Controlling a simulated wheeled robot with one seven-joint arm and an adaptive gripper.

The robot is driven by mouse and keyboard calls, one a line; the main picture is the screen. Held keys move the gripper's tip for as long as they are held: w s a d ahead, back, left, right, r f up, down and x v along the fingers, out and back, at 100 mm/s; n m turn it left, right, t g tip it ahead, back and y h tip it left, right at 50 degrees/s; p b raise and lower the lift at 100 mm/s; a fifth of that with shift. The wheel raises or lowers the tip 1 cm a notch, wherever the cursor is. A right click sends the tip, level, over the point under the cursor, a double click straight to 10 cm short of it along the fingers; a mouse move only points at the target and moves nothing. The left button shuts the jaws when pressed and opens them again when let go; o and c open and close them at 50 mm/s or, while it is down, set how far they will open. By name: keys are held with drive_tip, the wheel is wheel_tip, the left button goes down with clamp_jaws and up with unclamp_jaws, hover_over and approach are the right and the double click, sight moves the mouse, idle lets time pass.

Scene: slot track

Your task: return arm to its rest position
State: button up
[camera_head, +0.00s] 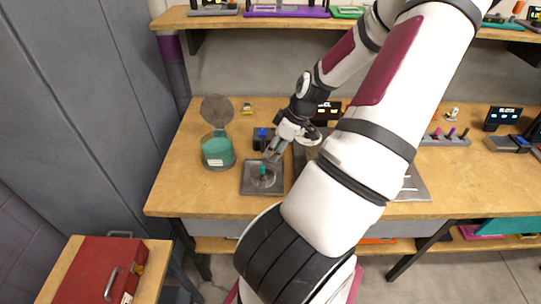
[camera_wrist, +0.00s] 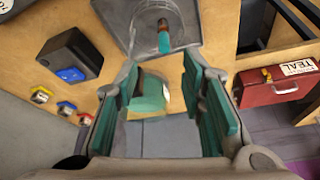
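My gripper (camera_head: 270,156) is over the workbench, just above and behind a dark square plate (camera_head: 247,188). In the wrist view, my gripper (camera_wrist: 160,72) has its teal-padded fingers spread apart with nothing between them. A small peg (camera_head: 262,171), teal with a brown end, stands on the round middle of the plate. The peg (camera_wrist: 164,38) and the plate (camera_wrist: 192,27) also show in the wrist view, beyond the fingertips and apart from them. My arm reaches across the right of the head view and hides part of the bench.
A teal round container (camera_head: 217,153) with a raised lid stands left of the plate. A dark box with a blue top (camera_head: 262,137) is behind it. A shelf (camera_head: 176,18) runs above. A red toolbox (camera_head: 98,270) sits at lower left. Small racks stand at the right.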

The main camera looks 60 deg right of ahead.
drive_tip(key=shift+s+r, duration=0.15)
drive_tip(key=shift+r, duration=0.25)
drive_tip(key=w+a+r+g+h, duration=0.2)
drive_tip(key=w+a+r, duration=0.2)
drive_tip(key=a+r, duration=0.45)
drive_tip(key=w+a+r+g+h, duration=0.1)
drive_tip(key=w+a+r, duration=0.4)
drive_tip(key=a+r, duration=0.4)
drive_tip(key=s+a+r+t+y, duration=0.1)
drive_tip(key=s+a+r+t, duration=0.1)
drive_tip(key=a+r, duration=0.3)
drive_tip(key=s+a+r+m+t+y+b, duration=0.1)
drive_tip(key=s+a+r, duration=0.4)
drive_tip(key=a, duration=0.9)
drive_tip(key=shift+a+r+m+t, duration=0.2)
drive_tip(key=shift+m+t, duration=0.1)
drive_tip(key=shift+t, duration=0.2)
